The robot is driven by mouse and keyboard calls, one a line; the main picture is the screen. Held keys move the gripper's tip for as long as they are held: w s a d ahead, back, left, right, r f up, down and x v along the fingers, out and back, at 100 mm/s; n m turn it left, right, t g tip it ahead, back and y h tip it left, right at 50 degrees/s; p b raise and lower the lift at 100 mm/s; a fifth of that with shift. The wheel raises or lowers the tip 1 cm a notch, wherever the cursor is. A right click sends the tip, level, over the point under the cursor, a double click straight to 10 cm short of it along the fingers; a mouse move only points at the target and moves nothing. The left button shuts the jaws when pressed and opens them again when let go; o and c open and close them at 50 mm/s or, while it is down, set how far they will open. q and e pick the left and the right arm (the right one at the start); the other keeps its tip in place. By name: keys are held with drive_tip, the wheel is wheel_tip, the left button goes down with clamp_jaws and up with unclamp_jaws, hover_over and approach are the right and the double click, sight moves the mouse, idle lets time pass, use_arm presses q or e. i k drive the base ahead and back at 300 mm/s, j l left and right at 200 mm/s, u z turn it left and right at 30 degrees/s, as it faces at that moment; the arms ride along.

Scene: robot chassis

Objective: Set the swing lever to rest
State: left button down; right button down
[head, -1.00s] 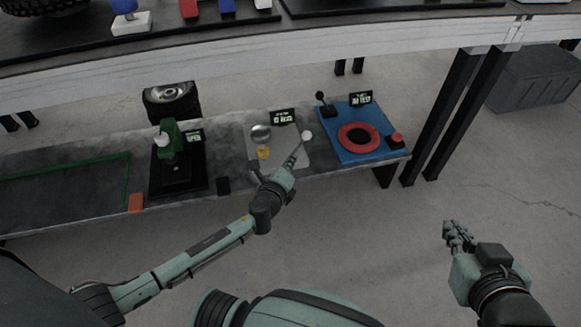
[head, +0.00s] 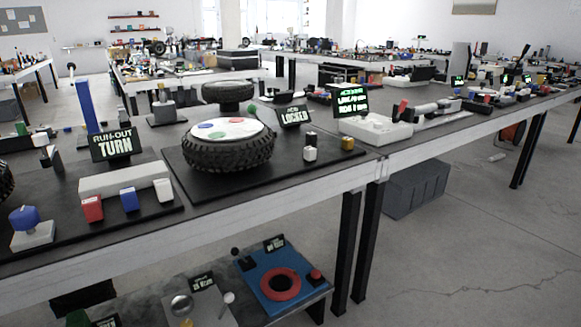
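I cannot tell for certain which part is the swing lever. On the low bench at the bottom, a short lever with a white ball knob (head: 229,298) stands on a light grey plate (head: 207,317), beside a silver dome (head: 181,305) and below a small black sign (head: 201,283) too small to read. A blue panel (head: 252,279) to its right carries a red ring (head: 280,284), a red button (head: 315,275) and a small black-knobbed lever (head: 235,252). The lower part of the grey plate is cut off by the picture edge. Neither gripper is in view.
The tall table above holds a tyre (head: 228,153) on a black board, a "LOCKED" sign (head: 295,116), a "TURN" sign (head: 115,145) and coloured blocks. Black table legs (head: 357,243) stand right of the low bench. A grey crate (head: 415,188) sits under the table. Floor is clear at lower right.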

sight(229, 297)
drive_tip(key=i+l, duration=0.2)
drive_tip(key=i, duration=0.2)
drive_tip(key=i+l, duration=0.2)
drive_tip(key=i, duration=0.25)
drive_tip(key=u, duration=1.45)
